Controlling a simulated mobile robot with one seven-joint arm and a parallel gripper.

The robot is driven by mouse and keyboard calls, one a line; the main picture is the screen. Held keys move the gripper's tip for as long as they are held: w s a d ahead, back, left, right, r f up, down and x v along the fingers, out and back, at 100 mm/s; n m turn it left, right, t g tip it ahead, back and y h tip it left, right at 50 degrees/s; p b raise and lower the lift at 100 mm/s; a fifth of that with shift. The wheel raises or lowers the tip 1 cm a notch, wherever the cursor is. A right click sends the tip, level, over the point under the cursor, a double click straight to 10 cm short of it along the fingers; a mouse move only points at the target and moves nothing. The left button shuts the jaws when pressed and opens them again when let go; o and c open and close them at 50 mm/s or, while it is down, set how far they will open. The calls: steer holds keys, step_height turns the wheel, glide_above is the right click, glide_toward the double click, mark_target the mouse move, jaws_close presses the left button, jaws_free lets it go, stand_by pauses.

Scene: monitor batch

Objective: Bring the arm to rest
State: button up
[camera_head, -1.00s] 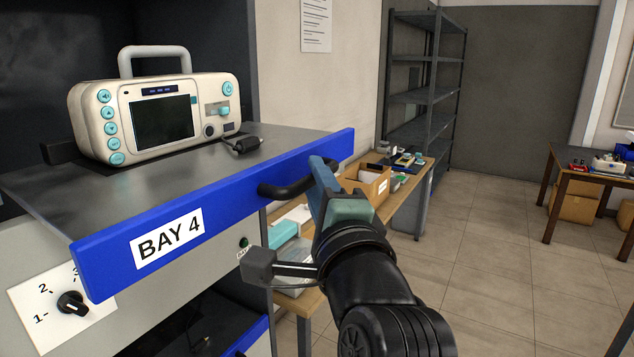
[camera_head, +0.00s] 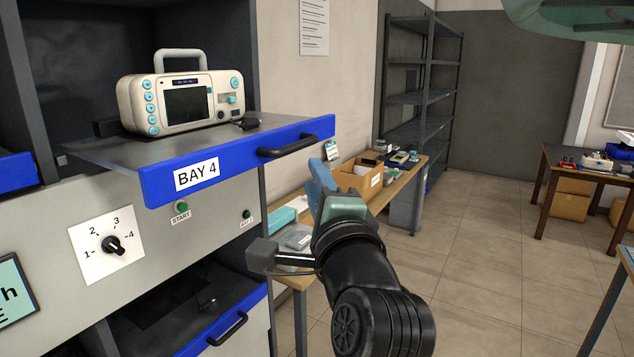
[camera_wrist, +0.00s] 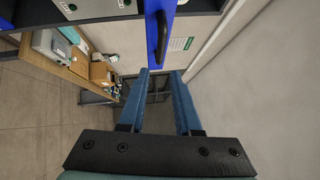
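My gripper (camera_head: 322,176) is in the middle of the head view, to the right of and below the black drawer handle (camera_head: 288,146), apart from it. In the wrist view my gripper (camera_wrist: 160,75) shows two blue fingers spread apart with nothing between them. The handle also shows in the wrist view (camera_wrist: 161,38), beyond the fingertips. The blue-fronted BAY 4 drawer (camera_head: 240,157) is pulled out. A white monitor (camera_head: 187,102) with a teal-buttoned front and a carry handle stands on it, with a small black plug beside it.
A wooden bench (camera_head: 403,181) with a cardboard box (camera_head: 357,178) stands behind my gripper. Below the drawer is a panel with a dial (camera_head: 112,244) and a lower drawer (camera_head: 228,325). Dark shelving (camera_head: 424,95) and a table (camera_head: 548,160) are farther back. The tiled floor between is clear.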

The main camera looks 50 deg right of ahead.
stand_by(0.4)
steer(key=w+a+r+n+t+y, duration=0.25)
steer(key=a+r+n, duration=0.3)
steer(key=a, duration=0.35)
steer(key=w+a+r+n+t+y, duration=0.1)
steer(key=w+a+r+n+t, duration=0.1)
steer(key=a+r+n+t, duration=0.45)
steer(key=s+a+r+n+t+y, duration=0.1)
steer(key=s+a+r+n+y, duration=0.2)
steer(key=a+n, duration=0.5)
steer(key=s+a+r+n+t+y, duration=0.2)
steer(key=a+n+y, duration=0.4)
steer(key=a, duration=0.9)
steer(key=shift+s+r+n+t, duration=0.3)
steer(key=shift+s+r+n, duration=0.3)
steer(key=shift+n, duration=0.3)
